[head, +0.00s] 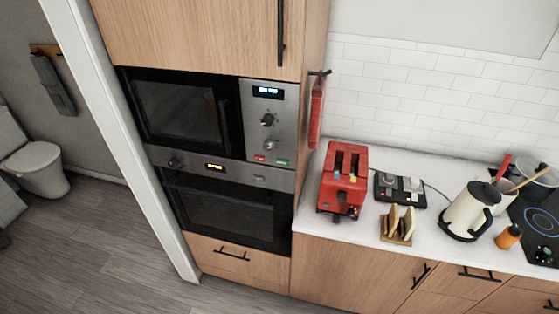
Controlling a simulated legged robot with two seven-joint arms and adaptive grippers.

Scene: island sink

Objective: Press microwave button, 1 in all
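The microwave (178,110) is built into a tall wooden cabinet left of centre in the head view, with its dark door shut. Its steel control panel (270,138) is on the right side of the door. The panel has a lit display (268,92) at the top and two round knobs (268,120) below it. At the bottom of the panel are a red button (260,158) and a green button (282,162). Neither of my grippers is in view.
An oven (225,210) sits below the microwave. To the right, a white counter holds a red toaster (344,180), a black device (400,189), a toast rack (397,226), a kettle (469,212) and an orange bottle (508,237). The floor (90,250) at lower left is clear.

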